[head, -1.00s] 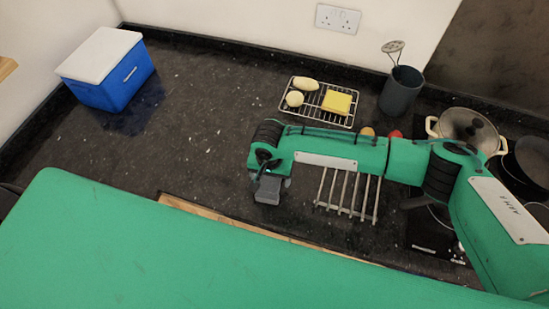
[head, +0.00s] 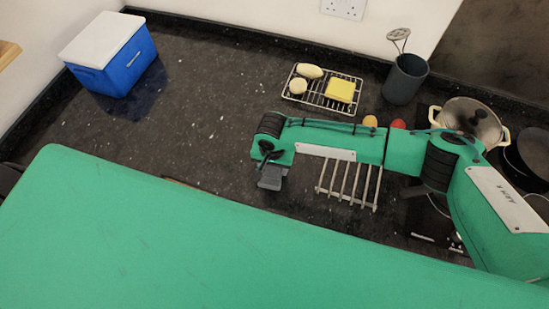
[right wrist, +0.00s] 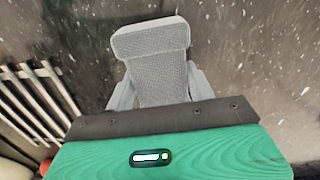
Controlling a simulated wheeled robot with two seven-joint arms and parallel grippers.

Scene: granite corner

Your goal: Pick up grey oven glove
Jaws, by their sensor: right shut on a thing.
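The grey oven glove (right wrist: 155,68) is a textured grey piece between the two fingers of my right gripper (right wrist: 155,88) in the right wrist view. The fingers are shut on it, one on each side, and its wider end sticks out beyond them. In the head view my right gripper (head: 271,178) is over the dark counter, left of the metal bar trivet. The glove is small there and hard to tell from the fingers. Whether it touches the counter is unclear. My left gripper is not in view.
The metal bar trivet (head: 349,184) lies just right of the gripper. A blue cool box (head: 112,64) stands left. The speckled counter (head: 190,110) between is clear.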

